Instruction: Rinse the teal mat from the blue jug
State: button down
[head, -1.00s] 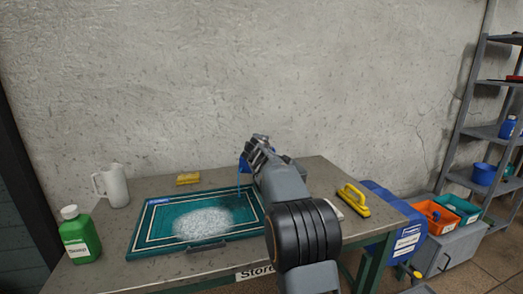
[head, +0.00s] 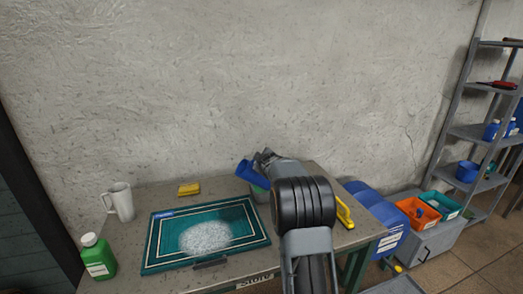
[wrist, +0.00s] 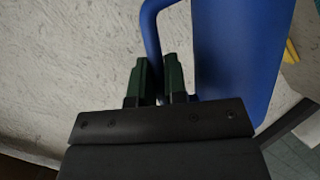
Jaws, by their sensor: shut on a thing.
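The teal mat (head: 160,258) lies flat on the table, with pale border lines and a white foamy patch (head: 205,237) over its middle. The blue jug (head: 252,174) is held in the air beyond the mat's far right corner, tilted with its upper end to the left. My gripper (head: 267,158) is shut on the jug's handle, partly hidden by my arm in the head view. In the wrist view, my gripper's dark green fingers (wrist: 159,80) close around the blue handle (wrist: 151,35), beside the jug's body (wrist: 240,55). No stream from the jug is visible.
A white jug (head: 121,202) and a green bottle (head: 97,257) stand left of the mat. A yellow sponge (head: 189,189) lies behind it. A greyish container (head: 261,193) shows partly below the blue jug. A yellow-handled brush (head: 345,213) lies at the right. A wall stands close behind.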

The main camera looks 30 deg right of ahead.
jog(key=shift+d+r+p, duration=0.1)
jog(key=shift+r+p, duration=0.05)
jog(key=shift+p, duration=0.2)
jog(key=p, duration=0.4)
jog(key=shift+r+m+y+p, duration=0.25)
jog(key=shift+m+y+p, duration=0.15)
jog(key=p, duration=0.4)
jog(key=f+m+y+p, duration=0.1)
jog(key=p, duration=0.3)
jog(key=shift+s+d+m+p, duration=0.1)
jog(key=shift+d+m+p, duration=0.05)
jog(key=shift+m+p, duration=0.2)
jog(key=shift+f+y+b, duration=0.3)
jog(key=shift+f+b, duration=0.25)
jog(key=shift+b, duration=0.05)
jog(key=shift+d+f+m+y, duration=0.1)
jog(key=shift+f+m+y, duration=0.15)
jog(key=shift+m, duration=0.4)
jog(key=shift+f+m+t+y, duration=0.25)
jog(key=shift+m+t, duration=0.05)
